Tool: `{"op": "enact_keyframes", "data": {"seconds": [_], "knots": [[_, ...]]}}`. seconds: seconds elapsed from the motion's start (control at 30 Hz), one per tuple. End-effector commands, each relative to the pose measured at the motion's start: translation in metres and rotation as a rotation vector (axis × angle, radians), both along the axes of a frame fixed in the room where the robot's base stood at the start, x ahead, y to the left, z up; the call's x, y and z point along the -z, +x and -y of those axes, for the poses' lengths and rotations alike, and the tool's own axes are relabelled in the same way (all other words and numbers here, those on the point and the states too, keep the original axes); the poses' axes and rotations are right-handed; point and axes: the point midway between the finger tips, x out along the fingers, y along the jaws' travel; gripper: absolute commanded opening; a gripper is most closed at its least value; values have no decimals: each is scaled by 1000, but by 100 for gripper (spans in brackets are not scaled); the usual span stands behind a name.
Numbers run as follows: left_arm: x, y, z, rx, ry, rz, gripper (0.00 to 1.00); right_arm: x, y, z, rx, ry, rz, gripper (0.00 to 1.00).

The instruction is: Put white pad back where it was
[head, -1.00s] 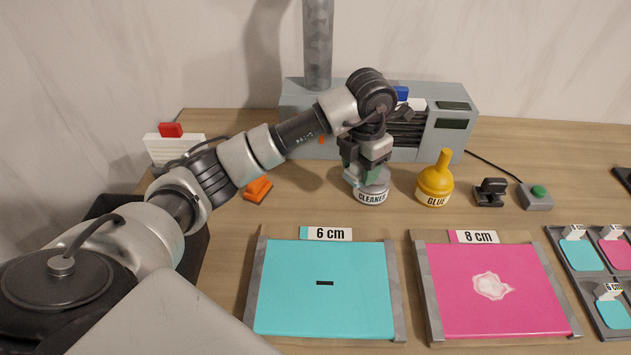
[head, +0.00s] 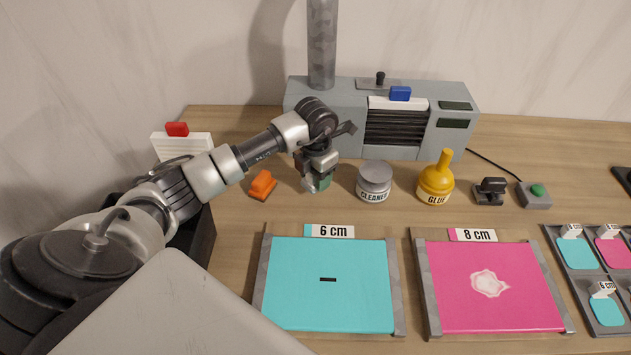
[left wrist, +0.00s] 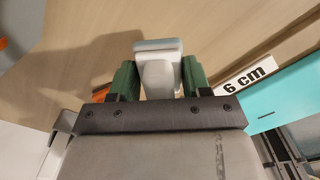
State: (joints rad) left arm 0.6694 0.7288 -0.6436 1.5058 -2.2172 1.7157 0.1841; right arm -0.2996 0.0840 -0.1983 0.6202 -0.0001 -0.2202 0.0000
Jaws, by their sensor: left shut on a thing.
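My left gripper (head: 317,180) hangs above the table between the orange tool (head: 263,186) and the grey cleaner jar (head: 374,182). It is shut on the white pad (left wrist: 157,68), which shows in the left wrist view as a pale block with a wider flat end between the green fingers. In the head view the pad is mostly hidden by the gripper. I cannot tell whether it touches the table. My right gripper is not in view.
A cyan 6 cm panel (head: 328,305) and a pink 8 cm panel (head: 520,290) with a whitish patch lie in front. A yellow glue bottle (head: 435,186), a black clamp-like tool (head: 489,191) and a green button box (head: 536,194) stand right. A grey machine (head: 455,115) stands behind.

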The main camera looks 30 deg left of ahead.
Motion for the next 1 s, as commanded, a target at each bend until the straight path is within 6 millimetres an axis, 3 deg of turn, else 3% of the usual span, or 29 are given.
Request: {"op": "enact_keyframes", "data": {"seconds": [0.2,0.53,0.57,0.7,1.0], "knots": [[28,-1,0,-1,-1,-2,26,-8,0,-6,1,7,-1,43],[33,0,0,0,1,-1,26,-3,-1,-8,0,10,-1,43],[32,0,0,0,1,-1,50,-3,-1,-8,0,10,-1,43],[31,0,0,0,1,-1,71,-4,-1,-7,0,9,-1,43],[30,0,1,0,0,-1,74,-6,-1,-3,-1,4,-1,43]]}}
